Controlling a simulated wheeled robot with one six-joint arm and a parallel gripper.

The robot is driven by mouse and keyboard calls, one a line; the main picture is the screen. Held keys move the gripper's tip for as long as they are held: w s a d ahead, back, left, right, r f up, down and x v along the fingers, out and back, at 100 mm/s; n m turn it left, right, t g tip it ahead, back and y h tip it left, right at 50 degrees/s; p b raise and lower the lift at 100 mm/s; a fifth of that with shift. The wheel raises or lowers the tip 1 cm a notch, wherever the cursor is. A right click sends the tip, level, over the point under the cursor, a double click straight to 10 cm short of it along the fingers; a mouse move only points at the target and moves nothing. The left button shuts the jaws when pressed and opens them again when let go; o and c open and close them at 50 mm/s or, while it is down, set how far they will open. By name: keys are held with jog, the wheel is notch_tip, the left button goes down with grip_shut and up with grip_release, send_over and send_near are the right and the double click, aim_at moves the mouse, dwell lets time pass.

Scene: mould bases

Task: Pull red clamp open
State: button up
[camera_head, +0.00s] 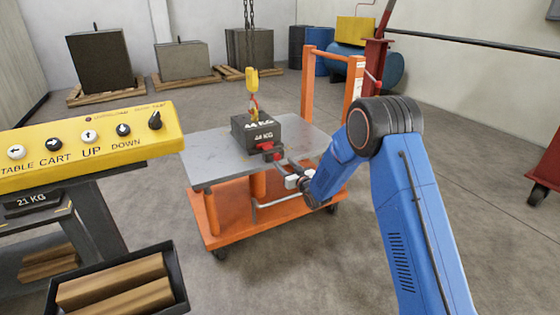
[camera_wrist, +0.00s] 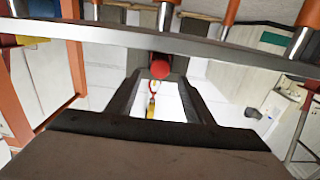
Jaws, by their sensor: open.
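The red clamp (camera_head: 266,147) sits on the front right side of the dark block marked 44 KG (camera_head: 245,132), which stands on the grey cart table (camera_head: 210,165). In the wrist view the clamp shows as a rounded red end (camera_wrist: 160,66). My gripper (camera_head: 279,160) reaches in from the right, close to the clamp. In the wrist view my gripper (camera_wrist: 161,78) is open, with its dark fingers on either side of the red end. I cannot tell whether they touch it. The wrist view looks upside down, and the clamp's far parts are hidden.
A yellow hook (camera_head: 252,80) on chains hangs over the block, with a red link below it. The cart has an orange frame (camera_head: 306,85) behind. A yellow control panel (camera_head: 90,145) stands at the left. Grey floor is free around the cart.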

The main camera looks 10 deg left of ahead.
aim_at(278, 157)
jog(key=shift+x, duration=2.35)
